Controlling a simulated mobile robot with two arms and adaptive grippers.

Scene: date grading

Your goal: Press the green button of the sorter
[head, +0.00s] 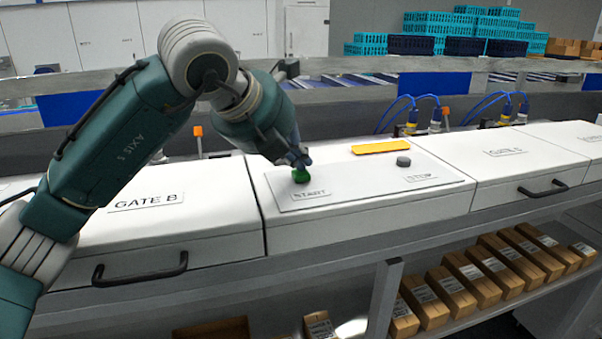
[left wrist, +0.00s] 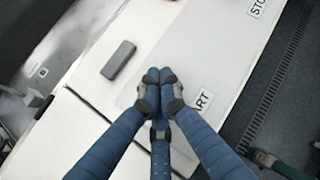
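The green button (head: 300,176) sits on the light panel of the sorter (head: 340,191), just behind the START label (head: 310,194). My left gripper (head: 300,162) points down from above, with its fingertips right over the green button. I cannot tell whether they touch it. In the left wrist view the fingers of my left gripper (left wrist: 158,76) are together with nothing seen between them. They hide the button there; part of the START label (left wrist: 203,102) shows beside them. My right gripper is in neither view.
A dark round button (head: 403,161) stands by the STOP label (head: 421,177) on the same panel. A yellow plate (head: 381,147) lies at its back edge. Lids with black handles flank the panel. Brown boxes (head: 470,282) line the shelf below.

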